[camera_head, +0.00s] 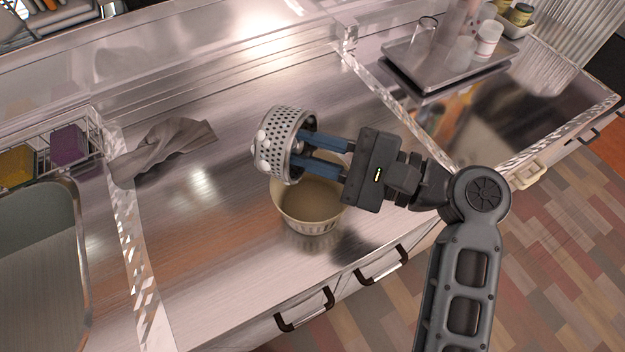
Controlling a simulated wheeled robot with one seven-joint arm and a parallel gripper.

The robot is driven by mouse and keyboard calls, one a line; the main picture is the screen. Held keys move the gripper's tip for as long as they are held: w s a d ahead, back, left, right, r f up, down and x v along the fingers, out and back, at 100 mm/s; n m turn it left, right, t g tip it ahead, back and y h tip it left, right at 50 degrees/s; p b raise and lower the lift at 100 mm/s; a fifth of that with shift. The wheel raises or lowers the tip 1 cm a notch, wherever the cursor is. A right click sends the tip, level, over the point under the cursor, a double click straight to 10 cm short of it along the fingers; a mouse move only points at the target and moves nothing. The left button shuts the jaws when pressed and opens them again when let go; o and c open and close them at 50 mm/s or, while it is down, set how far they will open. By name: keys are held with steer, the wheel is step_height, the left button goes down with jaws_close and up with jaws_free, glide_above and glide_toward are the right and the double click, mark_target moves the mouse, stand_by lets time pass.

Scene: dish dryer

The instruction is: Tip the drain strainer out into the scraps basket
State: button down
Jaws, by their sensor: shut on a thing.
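The drain strainer (277,142) is a perforated metal cup, held in the air and tipped on its side with its holed base toward the upper left. White round bits show at its lower left side. My gripper (306,150) is shut on the strainer's rim, its blue fingers reaching in from the right. The scraps basket (309,216) is a beige round bowl on the steel counter, below and slightly right of the strainer. The strainer and fingers hide part of its far rim. The visible part of its inside looks plain beige.
A grey cloth (165,147) lies on the counter at left. A wire caddy (92,142) holds sponges beside the sink (45,250). A metal tray (445,62) with glasses and jars stands at upper right. Counter (215,240) left of the basket is clear.

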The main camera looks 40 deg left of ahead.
mark_target(298, 124)
steer(key=shift+w, duration=0.2)
steer(key=shift+w+d+f+g+y+b, duration=0.1)
steer(key=shift+d+f+g+y+b, duration=0.2)
steer(key=shift+y+b, duration=0.8)
steer(key=shift+w+d+r+g+y+b, duration=0.1)
steer(key=shift+d+r+g+y+b, duration=0.25)
steer(key=shift+r+y+b, duration=0.5)
steer(key=shift+w+d+r+g+y+b, duration=0.15)
steer(key=shift+d+r+y+b, duration=0.4)
steer(key=shift+b, duration=0.5)
stand_by(0.5)
steer(key=shift+a, duration=0.15)
steer(key=shift+f, duration=0.1)
steer(key=shift+d+r+g+y+b, duration=0.3)
steer(key=shift+r+y+b, duration=0.15)
steer(key=shift+y+b, duration=0.5)
stand_by(0.4)
steer(key=shift+d+r+g+y+b, duration=0.15)
steer(key=shift+r+g+y+b, duration=0.25)
steer(key=shift+r+y+b, duration=0.6)
stand_by(0.4)
